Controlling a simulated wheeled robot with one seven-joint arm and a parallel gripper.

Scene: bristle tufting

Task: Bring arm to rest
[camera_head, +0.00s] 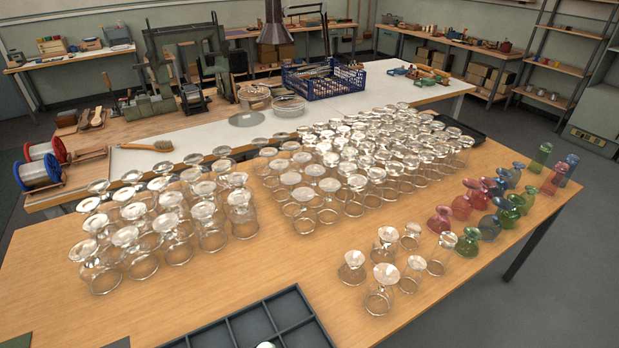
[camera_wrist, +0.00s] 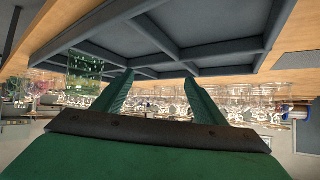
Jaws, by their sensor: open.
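My gripper (camera_wrist: 153,98) shows in the wrist view with its two green fingers spread apart and nothing between them. The wrist view looks upside down, with the dark compartment tray (camera_wrist: 200,58) at the top, close to the fingers. A green glass (camera_wrist: 84,68) shows in or by the tray, left of the fingers; I cannot tell which. In the head view the gripper is not seen. The tray (camera_head: 236,333) lies at the table's front edge, partly cut off by the frame.
Many clear upturned glasses (camera_head: 350,165) cover the wooden table (camera_head: 250,268). A few clear glasses (camera_head: 379,290) stand at the front right, and coloured glasses (camera_head: 463,205) along the right edge. A white bench (camera_head: 200,140) with a blue crate (camera_head: 323,84) stands behind. Bare wood lies between tray and glasses.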

